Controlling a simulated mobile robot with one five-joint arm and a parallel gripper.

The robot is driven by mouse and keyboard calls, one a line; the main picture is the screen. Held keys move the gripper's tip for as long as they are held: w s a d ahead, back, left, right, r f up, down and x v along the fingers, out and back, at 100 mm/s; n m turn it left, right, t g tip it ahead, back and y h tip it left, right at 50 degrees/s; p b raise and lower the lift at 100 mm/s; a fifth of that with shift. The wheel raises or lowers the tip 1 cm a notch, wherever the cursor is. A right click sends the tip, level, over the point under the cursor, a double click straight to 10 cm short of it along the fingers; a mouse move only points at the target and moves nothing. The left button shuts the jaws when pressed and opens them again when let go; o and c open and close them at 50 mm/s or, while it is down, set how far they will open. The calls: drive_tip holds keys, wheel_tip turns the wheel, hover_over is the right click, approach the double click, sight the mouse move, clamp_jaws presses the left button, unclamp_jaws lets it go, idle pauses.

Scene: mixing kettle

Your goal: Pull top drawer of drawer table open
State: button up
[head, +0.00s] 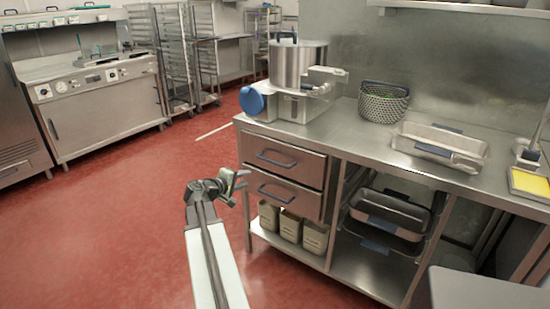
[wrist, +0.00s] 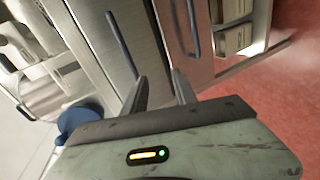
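The drawer table (head: 347,137) is a steel counter with two stacked drawers at its left end. The top drawer (head: 292,152) looks closed and has a dark bar handle (head: 277,159). That handle also shows in the wrist view, at upper left (wrist: 119,44). The lower drawer (head: 290,195) looks closed too, and its handle appears right of centre in the wrist view (wrist: 192,28). My gripper (head: 241,181) is left of the drawer fronts. In the wrist view its fingers (wrist: 159,76) are spread and empty, pointing toward the drawer fronts, apart from both handles.
On the counter stand a kettle machine (head: 298,65) with a blue disc, a mesh basket (head: 384,103) and a steel pan (head: 440,146). Beige bins (head: 290,224) fill the shelf under the drawers; dark trays (head: 390,212) are to the right. The red floor (head: 110,215) at left is clear.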

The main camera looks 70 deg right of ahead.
drive_tip(key=g+h, duration=0.1)
approach(275, 162)
drive_tip(key=d+f, duration=0.1)
drive_tip(key=d, duration=0.2)
drive_tip(key=b+x, duration=0.1)
drive_tip(key=x, duration=0.6)
drive_tip(key=shift+s+d+f, duration=0.15)
drive_tip(key=shift+s+d, duration=0.1)
clamp_jaws()
idle(0.5)
